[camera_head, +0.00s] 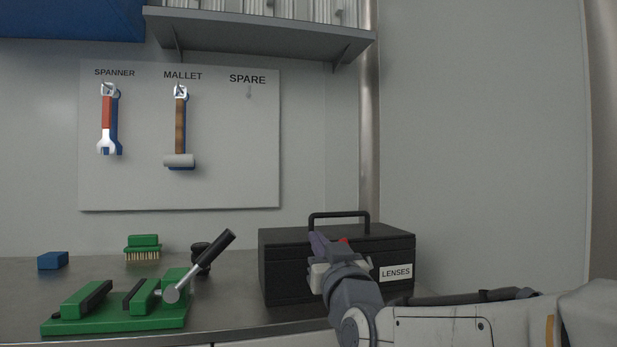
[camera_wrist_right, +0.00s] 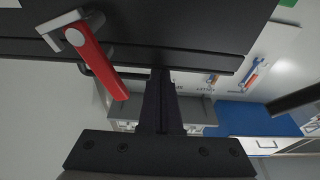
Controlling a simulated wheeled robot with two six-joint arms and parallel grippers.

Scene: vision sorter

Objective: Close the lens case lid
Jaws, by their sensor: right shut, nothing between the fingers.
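A red latch lever (camera_wrist_right: 97,62) on a grey bracket shows close up in the right wrist view, against the dark case. My right gripper (camera_head: 318,241) is shut and empty in front of the case, near the lid edge; its fingers show in the wrist view (camera_wrist_right: 162,80). My left gripper is out of view.
A green vise-like fixture (camera_head: 115,324) with a dark-handled lever (camera_head: 205,262) stands left of the case. A green brush (camera_head: 143,246) and blue block (camera_head: 53,260) lie behind. A spanner (camera_head: 108,120) and mallet (camera_head: 180,125) hang on the wall board.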

